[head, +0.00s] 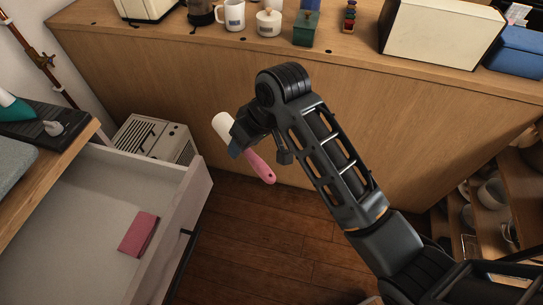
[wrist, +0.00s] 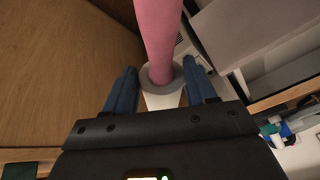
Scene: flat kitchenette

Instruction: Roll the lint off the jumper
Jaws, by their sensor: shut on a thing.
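My gripper (head: 236,150) is shut on a lint roller with a pink handle (head: 262,168) and a white roll (head: 222,125). It holds the roller tilted in the air, above the wooden floor and to the right of an open drawer. In the wrist view the blue fingers of my gripper (wrist: 160,76) stand on either side of the roller, near a grey collar (wrist: 151,86); the pink handle (wrist: 155,35) runs to the top edge. No jumper shows clearly. A grey, soft-looking thing (head: 14,162) is cut off at the left edge; I cannot tell what it is.
The open white drawer (head: 90,190) holds a folded pink item (head: 139,235). A slatted white appliance (head: 155,140) stands behind it. Shelves with crockery (head: 490,195) stand at right. Some floor (head: 260,230) is clear.

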